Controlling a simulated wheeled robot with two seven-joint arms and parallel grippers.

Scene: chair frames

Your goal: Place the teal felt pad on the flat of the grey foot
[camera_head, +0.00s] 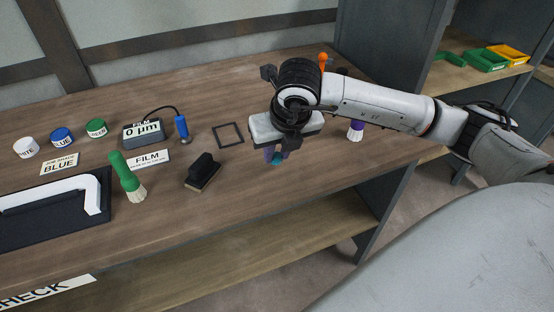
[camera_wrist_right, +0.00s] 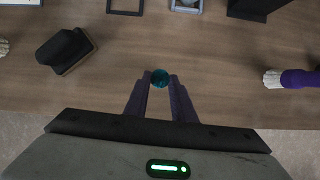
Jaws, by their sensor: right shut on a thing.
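The teal felt pad (camera_head: 276,160) is a small round piece, partly hidden under my right gripper. In the right wrist view the pad (camera_wrist_right: 160,78) sits between the fingertips. My right gripper (camera_head: 272,156) is shut on it over the front part of the bench; the exact height is unclear. A small light-coloured thing in a dark holder (camera_wrist_right: 186,5) is cut off at the top of the wrist view; I cannot tell if it is the grey foot. I cannot identify the foot elsewhere. My left gripper is not in view.
A white bent frame (camera_head: 50,191) lies on a black mat. The bench's front edge is close.

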